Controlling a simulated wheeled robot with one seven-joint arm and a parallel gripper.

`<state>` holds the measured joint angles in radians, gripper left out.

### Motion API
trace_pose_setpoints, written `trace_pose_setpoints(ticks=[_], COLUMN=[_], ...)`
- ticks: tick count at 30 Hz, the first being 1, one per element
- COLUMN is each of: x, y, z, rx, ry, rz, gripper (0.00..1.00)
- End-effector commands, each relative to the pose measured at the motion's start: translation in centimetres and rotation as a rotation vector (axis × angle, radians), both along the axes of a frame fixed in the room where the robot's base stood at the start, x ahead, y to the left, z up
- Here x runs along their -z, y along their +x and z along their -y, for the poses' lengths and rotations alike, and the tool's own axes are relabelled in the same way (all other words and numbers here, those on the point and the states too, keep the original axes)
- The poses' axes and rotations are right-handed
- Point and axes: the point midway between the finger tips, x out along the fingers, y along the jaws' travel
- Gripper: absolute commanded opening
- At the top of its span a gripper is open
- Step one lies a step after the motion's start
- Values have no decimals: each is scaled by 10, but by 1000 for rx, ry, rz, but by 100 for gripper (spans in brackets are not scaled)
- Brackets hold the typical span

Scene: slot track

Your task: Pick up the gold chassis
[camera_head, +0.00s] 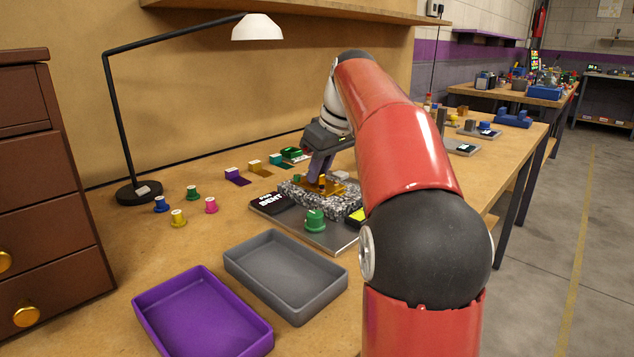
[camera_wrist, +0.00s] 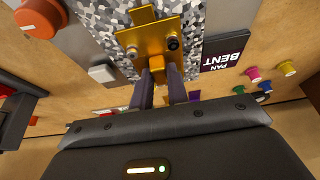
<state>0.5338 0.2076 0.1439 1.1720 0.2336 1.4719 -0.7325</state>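The gold chassis (camera_wrist: 147,42) is a flat gold plate with dark round parts on it. It lies on a speckled grey block; the head view shows the chassis (camera_head: 325,187) there too. My gripper (camera_wrist: 159,74) reaches down to the chassis, with its two purple fingers on either side of a gold upright part at the plate's near edge. I cannot tell whether the fingers touch the gold part or leave a small gap.
A black "BENT" pan (camera_head: 268,202) and a green knob (camera_head: 315,221) are beside the speckled block (camera_head: 347,206). Purple (camera_head: 262,345) and grey (camera_head: 236,270) trays stand nearer. A lamp (camera_head: 137,192) and several small coloured pieces are at the left.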

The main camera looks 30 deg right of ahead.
Motion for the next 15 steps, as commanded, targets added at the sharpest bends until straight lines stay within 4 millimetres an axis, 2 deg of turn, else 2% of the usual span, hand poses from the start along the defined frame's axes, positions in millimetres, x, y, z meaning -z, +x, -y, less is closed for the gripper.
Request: trace_pose_setpoints(ticks=[2, 10, 15], x=[0, -1, -11], y=[0, 0, 0], z=[0, 0, 0], rx=[0, 0, 0], ry=[0, 0, 0], rz=[0, 1, 0], gripper=[0, 0, 0])
